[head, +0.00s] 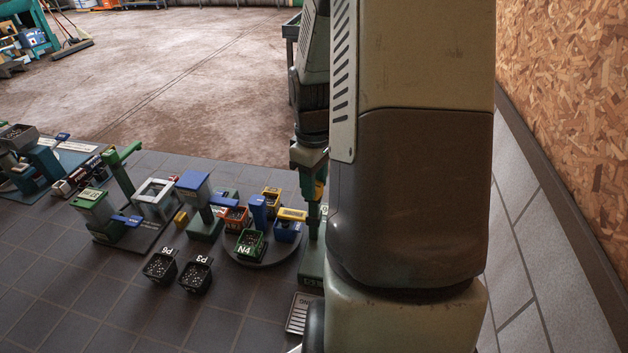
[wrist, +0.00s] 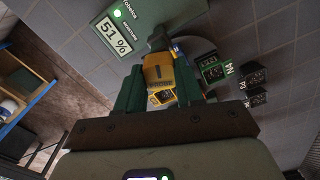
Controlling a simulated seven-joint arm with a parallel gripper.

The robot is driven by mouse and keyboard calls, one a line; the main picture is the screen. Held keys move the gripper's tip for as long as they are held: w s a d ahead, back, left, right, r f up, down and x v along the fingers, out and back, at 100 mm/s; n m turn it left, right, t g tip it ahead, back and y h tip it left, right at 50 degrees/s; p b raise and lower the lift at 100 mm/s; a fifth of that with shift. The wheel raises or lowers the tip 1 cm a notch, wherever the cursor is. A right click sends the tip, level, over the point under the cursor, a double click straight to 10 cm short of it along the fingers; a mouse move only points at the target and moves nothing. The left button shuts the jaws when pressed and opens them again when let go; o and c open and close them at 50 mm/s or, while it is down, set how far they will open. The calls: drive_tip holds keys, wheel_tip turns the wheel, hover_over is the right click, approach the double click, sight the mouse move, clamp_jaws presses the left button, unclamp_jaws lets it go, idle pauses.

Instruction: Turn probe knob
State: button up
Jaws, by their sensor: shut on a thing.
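The probe unit is a green housing (wrist: 165,22) with a lit panel (wrist: 115,38) reading 51 %, at the top of the wrist view. A yellow-orange knob (wrist: 158,70) sits just below it, between my gripper's (wrist: 160,84) two green fingers. The fingers are shut on the knob from both sides. In the head view my gripper (head: 314,190) points down over a green stand (head: 313,262) at the right end of the row of equipment. My arm hides part of that stand, and the knob's lower side is hidden.
A round turntable (head: 262,258) left of the stand bears several small bins, including a green N4 bin (head: 249,244). Two black bins, P6 (head: 160,266) and P3 (head: 196,273), stand on the tiles. A board wall (head: 565,110) rises at right. The front-left tiles are clear.

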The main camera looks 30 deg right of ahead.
drive_tip(key=shift+m, duration=1)
drive_tip(key=o, duration=1)
drive_tip(key=shift+o, duration=0.2)
wheel_tip(320, 180, up, 11)
drive_tip(key=shift+f, duration=0.1)
